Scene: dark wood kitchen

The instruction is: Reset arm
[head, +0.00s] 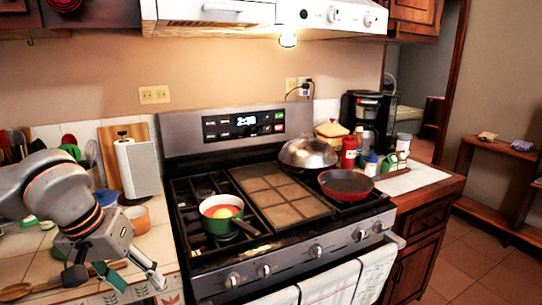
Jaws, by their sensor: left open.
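My left gripper (113,278) is at the lower left of the head view, over the tiled counter (160,245) left of the stove. Its fingers point down and are spread apart, with nothing seen between them. The arm comes in from the left edge. My right gripper is not in view.
A stove (270,270) fills the middle. A green pot (222,215) is on its left burners, a red pan (345,184) and a lidded pan (307,153) are on the right. A paper towel holder (128,165) and an orange bowl (138,217) stand near my left arm.

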